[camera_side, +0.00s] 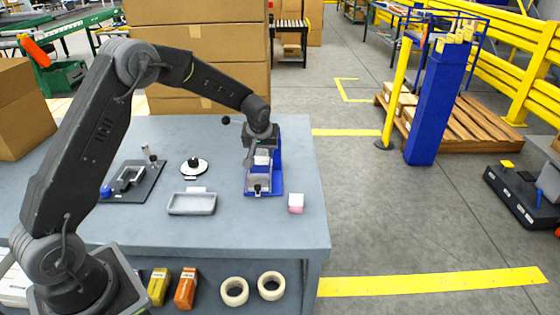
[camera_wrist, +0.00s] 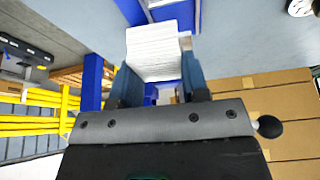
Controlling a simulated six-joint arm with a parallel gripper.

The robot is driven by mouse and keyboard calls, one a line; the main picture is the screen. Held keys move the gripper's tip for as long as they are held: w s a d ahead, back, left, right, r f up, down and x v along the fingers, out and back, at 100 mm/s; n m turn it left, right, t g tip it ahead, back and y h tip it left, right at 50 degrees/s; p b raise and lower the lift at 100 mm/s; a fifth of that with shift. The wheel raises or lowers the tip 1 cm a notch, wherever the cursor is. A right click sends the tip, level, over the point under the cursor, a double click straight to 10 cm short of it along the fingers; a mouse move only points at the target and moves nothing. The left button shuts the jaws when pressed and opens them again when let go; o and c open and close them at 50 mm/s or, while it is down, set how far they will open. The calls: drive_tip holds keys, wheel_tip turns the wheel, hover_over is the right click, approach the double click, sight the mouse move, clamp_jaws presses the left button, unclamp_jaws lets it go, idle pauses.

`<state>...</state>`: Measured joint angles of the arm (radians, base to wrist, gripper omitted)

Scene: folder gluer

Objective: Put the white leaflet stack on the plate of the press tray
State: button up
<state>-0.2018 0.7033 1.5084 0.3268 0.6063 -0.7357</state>
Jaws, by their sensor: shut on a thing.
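My gripper (camera_side: 261,150) is shut on the white leaflet stack (camera_wrist: 154,50). In the wrist view the stack sits between the two blue-grey fingers (camera_wrist: 160,85). In the side view the stack (camera_side: 262,159) is small and partly covered by my gripper. The blue press tray (camera_side: 277,188) stands below it near the right part of the bench, with its upright behind my gripper. Its pale plate area (camera_side: 258,180) shows just under the stack. I cannot tell whether the stack touches the plate.
A pink-and-white block (camera_side: 296,203) lies right of the press. A grey open tray (camera_side: 192,204), a round white-and-black piece (camera_side: 194,167) and a black fixture board (camera_side: 130,182) stand to the left. The bench front (camera_side: 240,230) is clear.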

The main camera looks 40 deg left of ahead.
drive_tip(key=shift+s+a+r, duration=0.3)
drive_tip(key=shift+a, duration=0.2)
drive_tip(key=shift+s+a+f, duration=0.1)
drive_tip(key=shift+s, duration=0.05)
drive_tip(key=shift+s+d+f+n, duration=0.15)
drive_tip(key=shift+f+n, duration=0.1)
drive_tip(key=shift+f, duration=0.35)
drive_tip(key=shift+s+d+f+n, duration=0.15)
drive_tip(key=shift+f+n, duration=0.1)
drive_tip(key=shift+f, duration=3.3)
drive_tip(key=o, duration=1)
drive_tip(key=shift+r, duration=5)
